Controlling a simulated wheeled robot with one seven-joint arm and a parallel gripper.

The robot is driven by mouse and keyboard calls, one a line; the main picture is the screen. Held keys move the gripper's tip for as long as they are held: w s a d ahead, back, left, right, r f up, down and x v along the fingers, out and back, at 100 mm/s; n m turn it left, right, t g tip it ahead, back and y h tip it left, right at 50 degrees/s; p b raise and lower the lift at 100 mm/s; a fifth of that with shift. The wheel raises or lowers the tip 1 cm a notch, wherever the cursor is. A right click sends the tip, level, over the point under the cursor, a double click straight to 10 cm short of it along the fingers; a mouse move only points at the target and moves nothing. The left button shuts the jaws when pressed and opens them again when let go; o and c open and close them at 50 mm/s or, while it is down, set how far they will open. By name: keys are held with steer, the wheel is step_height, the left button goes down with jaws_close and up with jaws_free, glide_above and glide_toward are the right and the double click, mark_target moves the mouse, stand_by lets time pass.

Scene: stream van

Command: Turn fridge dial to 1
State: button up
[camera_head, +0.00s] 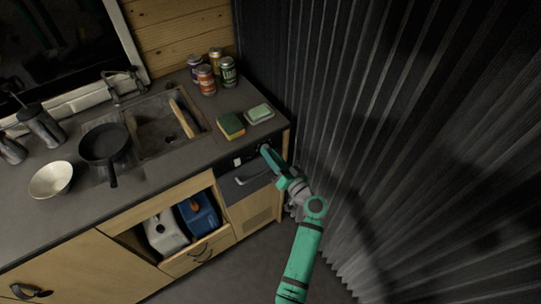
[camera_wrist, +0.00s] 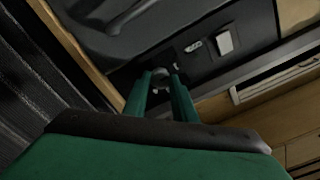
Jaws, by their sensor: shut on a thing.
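The fridge (camera_head: 246,179) is a dark front with a bar handle, set in the right end of the wooden cabinet. Its dark control strip also shows in the wrist view (camera_wrist: 205,65). My gripper (camera_head: 264,149) is at the right end of this strip. In the wrist view my gripper (camera_wrist: 160,78) has its two green fingers shut on a small greyish knob, the fridge dial (camera_wrist: 161,72). The fingers cover most of the dial, so its pointer and any numbers cannot be read. A small pale rectangle (camera_wrist: 225,42) and a small light fitting (camera_wrist: 194,46) sit beside it on the strip.
A sponge (camera_head: 231,125) and a soap dish (camera_head: 259,113) lie on the counter above the fridge. A dark corrugated curtain (camera_head: 400,130) hangs close on the right. An open compartment with jugs (camera_head: 165,232) is at the left.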

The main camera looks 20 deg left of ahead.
steer(key=shift+d, duration=0.1)
stand_by(0.3)
steer(key=o, duration=1)
steer(key=shift+w, duration=0.1)
steer(key=shift+o, duration=0.2)
steer(key=shift+d, duration=0.1)
steer(key=v, duration=1)
steer(key=shift+s+d, duration=0.25)
steer(key=shift+d, duration=0.1)
